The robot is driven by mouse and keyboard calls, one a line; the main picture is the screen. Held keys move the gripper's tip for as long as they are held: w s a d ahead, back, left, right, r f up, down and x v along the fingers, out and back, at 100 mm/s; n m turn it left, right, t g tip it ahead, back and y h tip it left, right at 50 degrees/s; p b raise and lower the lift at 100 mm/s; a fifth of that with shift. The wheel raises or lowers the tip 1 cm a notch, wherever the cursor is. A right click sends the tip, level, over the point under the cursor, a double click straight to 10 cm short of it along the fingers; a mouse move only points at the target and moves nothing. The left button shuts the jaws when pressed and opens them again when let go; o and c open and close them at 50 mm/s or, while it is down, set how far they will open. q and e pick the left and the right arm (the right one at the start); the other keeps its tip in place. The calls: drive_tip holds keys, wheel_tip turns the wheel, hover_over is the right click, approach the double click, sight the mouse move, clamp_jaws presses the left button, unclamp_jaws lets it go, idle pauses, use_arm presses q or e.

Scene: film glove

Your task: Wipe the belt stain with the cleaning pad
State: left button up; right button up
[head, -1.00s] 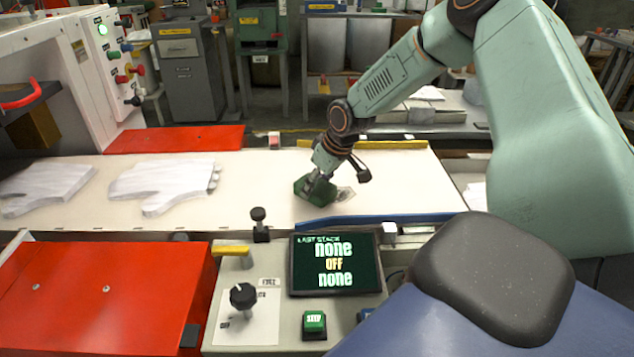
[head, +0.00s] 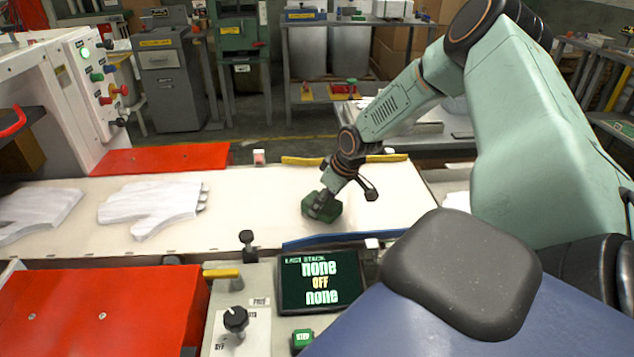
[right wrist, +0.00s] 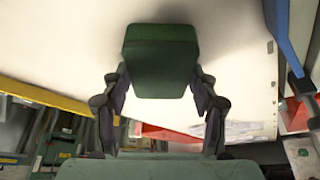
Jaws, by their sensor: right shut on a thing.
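The green cleaning pad (head: 322,206) is on the cream belt (head: 262,208), toward its right end; contact with the belt is hard to confirm. It also shows in the right wrist view (right wrist: 160,62). My right gripper (head: 323,196) is shut on the pad from above; in the right wrist view its two fingers (right wrist: 160,95) flank the pad's sides. No belt stain is distinguishable now; the belt under the pad is hidden. My left gripper is not in view.
White gloves (head: 152,208) lie on the belt to the left. A yellow rail (head: 345,160) edges its far side, a blue rail (head: 335,241) its near side. A control panel with a screen (head: 322,281) stands in front. The belt between gloves and pad is clear.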

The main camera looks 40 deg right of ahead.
sight(344, 211)
drive_tip(key=shift+s+d+f+p, duration=0.1)
drive_tip(key=shift+s+d+p, duration=0.25)
drive_tip(key=shift+s+d, duration=0.3)
drive_tip(key=shift+s+d+p, duration=0.35)
drive_tip(key=shift+p, duration=0.1)
drive_tip(key=shift+s+d+p, duration=0.55)
drive_tip(key=shift+s+d, duration=0.15)
drive_tip(key=shift+d, duration=0.25)
drive_tip(key=shift+w+a+b, duration=0.5)
drive_tip(key=shift+w+a, duration=0.4)
drive_tip(key=shift+a, duration=0.15)
drive_tip(key=shift+w+a+b, duration=0.8)
drive_tip(key=shift+w+a, duration=0.7)
drive_tip(key=shift+a, duration=0.25)
drive_tip(key=shift+w+a+b, duration=1.05)
drive_tip(key=shift+a+b, duration=0.1)
drive_tip(key=shift+a, duration=0.2)
